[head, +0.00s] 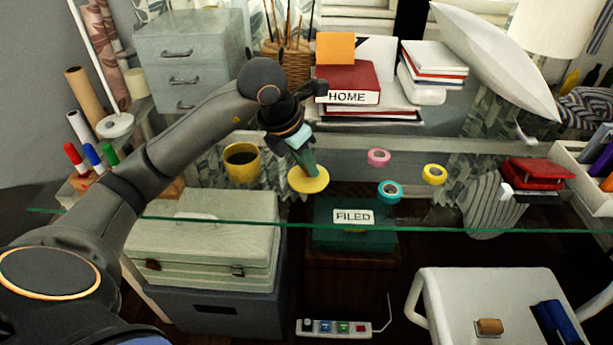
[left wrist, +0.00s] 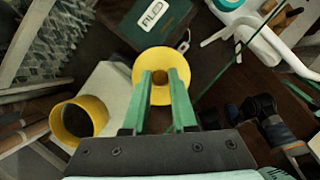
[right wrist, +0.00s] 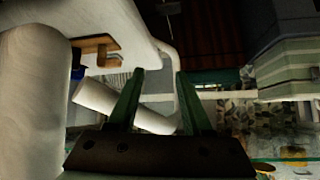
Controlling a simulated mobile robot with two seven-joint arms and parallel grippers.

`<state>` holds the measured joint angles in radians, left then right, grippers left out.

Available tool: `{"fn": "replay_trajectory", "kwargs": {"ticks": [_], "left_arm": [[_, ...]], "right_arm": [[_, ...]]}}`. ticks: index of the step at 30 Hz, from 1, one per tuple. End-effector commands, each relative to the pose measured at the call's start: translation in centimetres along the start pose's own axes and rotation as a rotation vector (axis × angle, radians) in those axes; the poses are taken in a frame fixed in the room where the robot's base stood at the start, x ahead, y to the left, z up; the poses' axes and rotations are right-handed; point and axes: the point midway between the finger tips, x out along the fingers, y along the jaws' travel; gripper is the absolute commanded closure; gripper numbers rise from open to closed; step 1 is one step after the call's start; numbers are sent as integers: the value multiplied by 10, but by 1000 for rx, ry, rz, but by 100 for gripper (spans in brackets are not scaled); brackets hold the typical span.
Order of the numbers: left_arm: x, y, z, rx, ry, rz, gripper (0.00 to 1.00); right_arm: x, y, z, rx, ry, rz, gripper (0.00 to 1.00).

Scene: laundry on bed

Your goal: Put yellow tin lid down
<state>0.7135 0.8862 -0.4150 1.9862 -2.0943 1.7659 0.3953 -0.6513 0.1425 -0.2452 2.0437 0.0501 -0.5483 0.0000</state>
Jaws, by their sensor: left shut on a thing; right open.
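The yellow tin lid (head: 308,181) is a round yellow disc. My left gripper (head: 304,164) comes down from above and is shut on its middle. The left wrist view shows the lid (left wrist: 145,72) flat beyond the green fingers of the left gripper (left wrist: 161,76). I cannot tell whether the lid touches the glass desk (head: 430,221). The open yellow tin (head: 241,172), dark inside, stands left of the lid, apart from it; it also shows in the left wrist view (left wrist: 66,134). My right gripper (right wrist: 159,76) is open and empty, seen only in the right wrist view.
Pink (head: 379,157), teal (head: 389,191) and yellow (head: 434,174) tape rolls lie right of the lid. Books (head: 350,84) and a wicker basket (head: 286,66) stand behind. A green box marked FILED (head: 340,236) sits beneath the glass. A white chair (head: 480,290) is at front right.

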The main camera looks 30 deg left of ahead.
Motion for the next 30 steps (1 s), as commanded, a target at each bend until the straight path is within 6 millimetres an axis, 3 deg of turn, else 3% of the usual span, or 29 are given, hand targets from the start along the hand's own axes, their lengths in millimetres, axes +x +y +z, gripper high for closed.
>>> {"fn": "replay_trajectory", "kwargs": {"ticks": [11,22,23,30], "left_arm": [[40,6,-10,1,2,-1,100],[44,6,-12,1,0,0,100],[43,6,-11,1,-1,0,71],[42,6,-11,0,0,0,45]], "right_arm": [[3,3,3,-6,4,4,50],[4,5,2,-9,9,5,50],[3,5,1,-9,9,5,50],[3,5,1,-9,8,6,50]]}}
